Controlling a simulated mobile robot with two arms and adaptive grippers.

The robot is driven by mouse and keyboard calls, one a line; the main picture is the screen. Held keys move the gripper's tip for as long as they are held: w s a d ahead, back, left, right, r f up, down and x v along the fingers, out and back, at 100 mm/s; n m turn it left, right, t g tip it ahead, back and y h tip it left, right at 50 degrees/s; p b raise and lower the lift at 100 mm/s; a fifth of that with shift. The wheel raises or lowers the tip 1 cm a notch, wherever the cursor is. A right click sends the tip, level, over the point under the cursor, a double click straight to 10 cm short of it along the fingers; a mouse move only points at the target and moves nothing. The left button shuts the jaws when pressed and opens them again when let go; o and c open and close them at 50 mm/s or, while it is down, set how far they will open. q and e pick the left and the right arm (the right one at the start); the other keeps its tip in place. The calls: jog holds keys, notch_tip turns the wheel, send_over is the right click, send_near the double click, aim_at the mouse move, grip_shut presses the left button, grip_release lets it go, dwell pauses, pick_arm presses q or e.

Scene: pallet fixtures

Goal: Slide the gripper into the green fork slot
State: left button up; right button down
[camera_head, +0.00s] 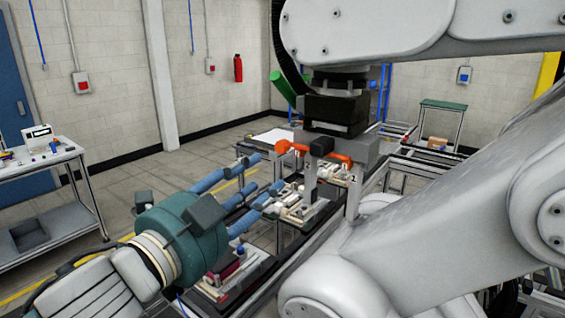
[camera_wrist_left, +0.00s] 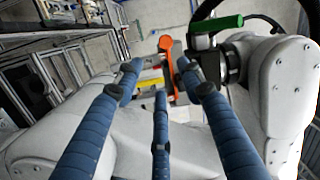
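My left gripper (camera_head: 268,182) has three blue fingers, spread apart with nothing between them; it reaches in from the left, beside the fixture table. In the left wrist view its fingers (camera_wrist_left: 158,80) point toward an orange part (camera_wrist_left: 166,70). A green bar (camera_wrist_left: 215,24) lies past the right finger there. In the head view a green cylinder (camera_head: 283,88) tilts behind my right arm. I cannot tell whether either green part is the fork slot. A black block (camera_head: 336,112) sits under my right arm; whether it is the right gripper, and its state, is unclear.
Orange parts (camera_head: 290,147) and numbered upright plates (camera_head: 309,178) stand close to my left fingertips. Several fixtures with white and red parts lie on the table frame (camera_head: 262,293). A grey cart (camera_head: 45,165) stands at far left. My white arm links crowd the right side.

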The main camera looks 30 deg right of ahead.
aim_at(315, 150)
pick_arm(q)
jog(key=s+d+r+m+g, duration=0.2)
jog(key=s+r+m, duration=0.2)
jog(key=s+m, duration=0.1)
jog(key=shift+h, duration=0.3)
jog(key=p+x, duration=0.1)
jog(key=x, duration=0.6)
jog(key=shift+w+d+f, duration=0.1)
jog(key=shift+d, duration=0.1)
jog(key=shift+x, duration=1)
jog(key=shift+p, duration=0.3)
grip_shut()
